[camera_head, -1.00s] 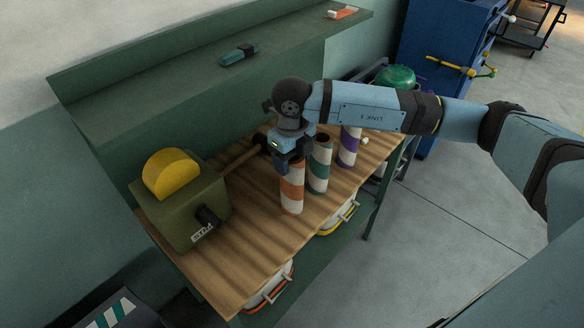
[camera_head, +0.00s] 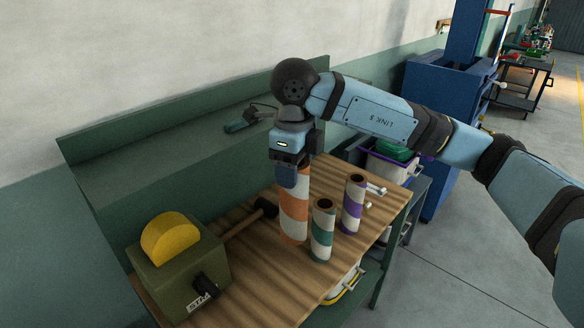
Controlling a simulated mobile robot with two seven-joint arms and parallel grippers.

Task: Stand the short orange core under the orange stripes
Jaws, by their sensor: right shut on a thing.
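My right gripper (camera_head: 289,172) points down and is shut on the top of a core with orange and white spiral stripes (camera_head: 294,215). The core is upright. I cannot tell whether its foot touches the wooden bench top (camera_head: 262,268). A green-striped core (camera_head: 322,232) stands to its right and nearer to me. A purple-striped core (camera_head: 353,205) stands farther right. Both are upright and hollow, and the orange-striped one shows taller than they do. No separate orange stripe marking shows now. My left gripper is not in view.
A green box (camera_head: 183,270) with a yellow dome stands at the bench's left. A mallet (camera_head: 247,219) lies behind the core. Small metal parts (camera_head: 375,190) lie at the right. A green ledge (camera_head: 150,180) rises behind; a dark teal tool (camera_head: 238,126) lies on it.

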